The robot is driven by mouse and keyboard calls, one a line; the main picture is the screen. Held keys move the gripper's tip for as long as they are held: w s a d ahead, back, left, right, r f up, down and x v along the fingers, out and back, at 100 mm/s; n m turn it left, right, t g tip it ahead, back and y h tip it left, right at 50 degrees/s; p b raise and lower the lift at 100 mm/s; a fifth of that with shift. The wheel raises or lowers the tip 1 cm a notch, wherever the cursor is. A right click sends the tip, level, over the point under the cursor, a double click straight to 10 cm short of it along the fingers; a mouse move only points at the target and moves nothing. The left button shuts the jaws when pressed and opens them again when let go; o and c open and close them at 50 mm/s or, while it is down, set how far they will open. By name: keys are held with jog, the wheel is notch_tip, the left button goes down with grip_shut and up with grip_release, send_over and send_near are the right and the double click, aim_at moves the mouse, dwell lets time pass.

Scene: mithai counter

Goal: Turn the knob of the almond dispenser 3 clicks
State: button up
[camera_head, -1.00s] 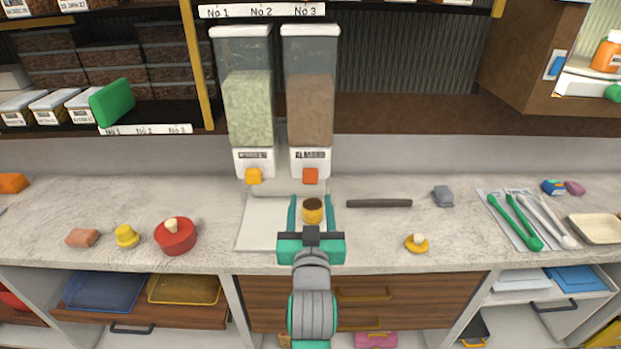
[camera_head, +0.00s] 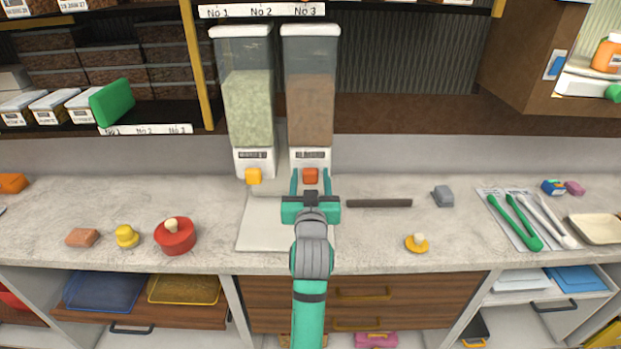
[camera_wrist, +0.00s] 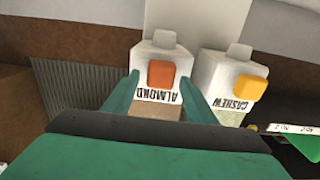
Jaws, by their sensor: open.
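The almond dispenser (camera_head: 310,95) is the right one of two clear hoppers, filled with brown contents. Its orange-red knob (camera_head: 310,176) sits at the base below the label. In the wrist view, the ALMOND label (camera_wrist: 157,97) reads upside down next to the same knob (camera_wrist: 161,74). My gripper (camera_head: 311,180) is open, its teal fingers on either side of the knob. I cannot tell whether they touch it. The cup seen earlier below the knob is hidden behind my gripper.
The cashew dispenser (camera_head: 248,100) with its yellow knob (camera_head: 253,176) stands close on the left. A dark bar (camera_head: 379,203) lies to the right of my gripper.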

jog(key=c, duration=1.1)
jog(key=m, duration=0.4)
jog(key=shift+d+m, duration=0.25)
jog(key=shift+m, duration=0.15)
jog(key=m, duration=0.4)
jog(key=shift+d+f, duration=0.15)
jog(key=shift+f, duration=0.05)
jog(key=m, duration=0.5)
jog(key=shift+d+f, duration=0.1)
jog(key=shift+f, duration=0.05)
jog(key=shift+d+f+m, duration=0.1)
jog(key=shift+f+m, duration=0.1)
jog(key=shift+m, duration=1.7)
